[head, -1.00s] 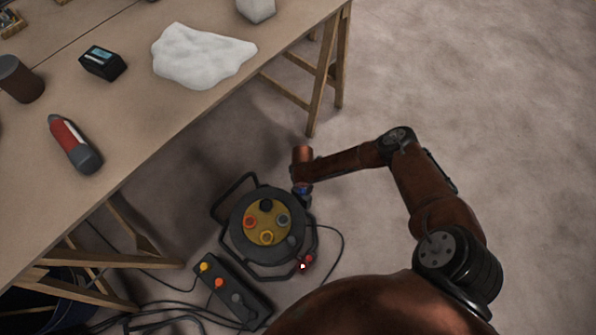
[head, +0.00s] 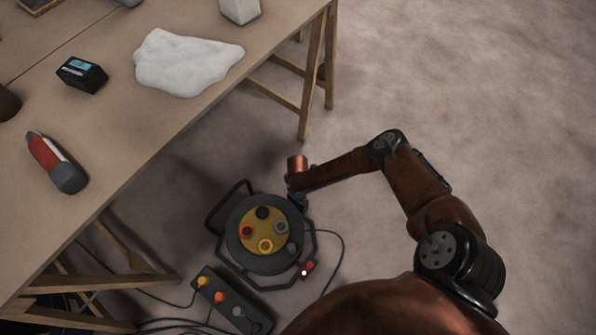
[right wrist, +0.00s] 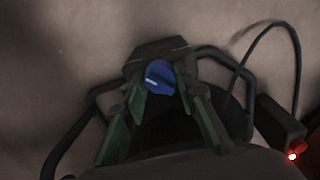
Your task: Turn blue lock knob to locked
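The blue lock knob (right wrist: 160,77) is round with a white pointer line, seen in the right wrist view on a dark block at the edge of the cable reel. The line points towards the left of that view. My right gripper (right wrist: 161,86) points down at the knob, with one finger on each side of it. The fingers stand apart; whether they touch the knob I cannot tell. In the head view the right gripper (head: 297,198) is at the upper right rim of the cable reel (head: 240,248) and hides the knob. My left gripper is out of view.
A small red-lit box (head: 306,268) sits by the reel's lower right. The workbench (head: 110,140) and its trestle legs (head: 312,85) stand behind and left. Floor at right is clear.

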